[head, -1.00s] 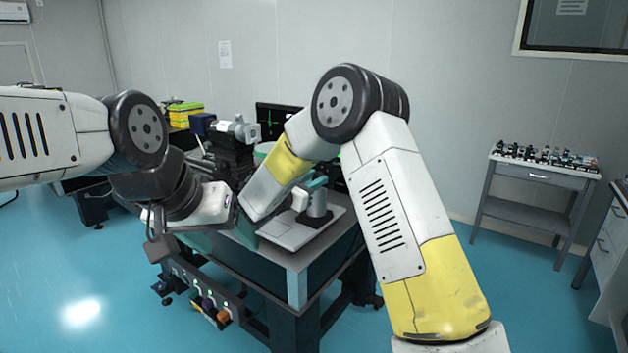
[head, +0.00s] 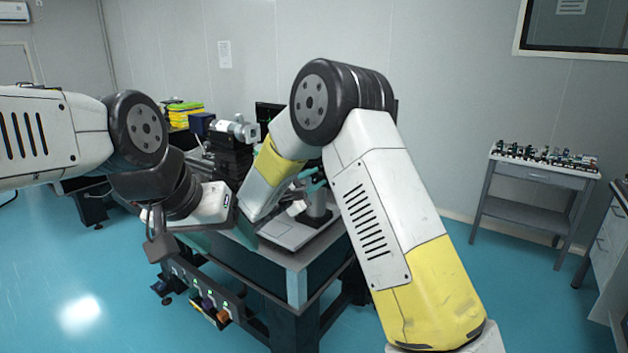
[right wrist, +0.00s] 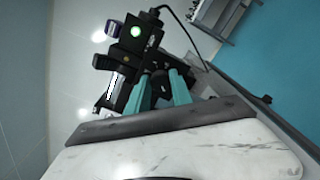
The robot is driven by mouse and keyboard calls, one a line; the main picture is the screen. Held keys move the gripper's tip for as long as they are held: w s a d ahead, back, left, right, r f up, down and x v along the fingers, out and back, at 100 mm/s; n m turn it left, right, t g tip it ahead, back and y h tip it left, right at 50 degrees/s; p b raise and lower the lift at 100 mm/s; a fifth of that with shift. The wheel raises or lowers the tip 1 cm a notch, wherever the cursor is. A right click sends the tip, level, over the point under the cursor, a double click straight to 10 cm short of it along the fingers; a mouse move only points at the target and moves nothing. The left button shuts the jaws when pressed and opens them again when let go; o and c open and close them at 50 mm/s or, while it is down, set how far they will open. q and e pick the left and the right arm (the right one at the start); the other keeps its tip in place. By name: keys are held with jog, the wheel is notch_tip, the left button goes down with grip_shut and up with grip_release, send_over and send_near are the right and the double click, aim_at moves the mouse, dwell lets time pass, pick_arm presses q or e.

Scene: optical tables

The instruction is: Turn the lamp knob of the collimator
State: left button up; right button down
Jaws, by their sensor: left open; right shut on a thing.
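The collimator (right wrist: 128,48) shows in the right wrist view as a black body with a round green light, side knobs and a cable. My right gripper (right wrist: 160,76) has its two teal fingers shut on a dark knob (right wrist: 159,84) at its near end, which looks like the lamp knob. The fingers hide most of the knob. In the head view the right gripper (head: 312,180) shows partly behind my right arm, above a grey post (head: 318,212). My left gripper (head: 246,234) is open at the table's front left, its fingers hard to make out.
The dark table (head: 297,285) has a pale plate (head: 285,236) under the post. A black stage with a grey-white instrument (head: 236,130) stands at the back left. A monitor (head: 268,113) is partly hidden. A side cart (head: 535,178) with small parts stands far right; floor between is free.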

jog(key=shift+m, duration=0.5)
jog(key=c, duration=1.1)
grip_release()
jog(key=v, duration=0.8)
jog(key=shift+w, duration=0.1)
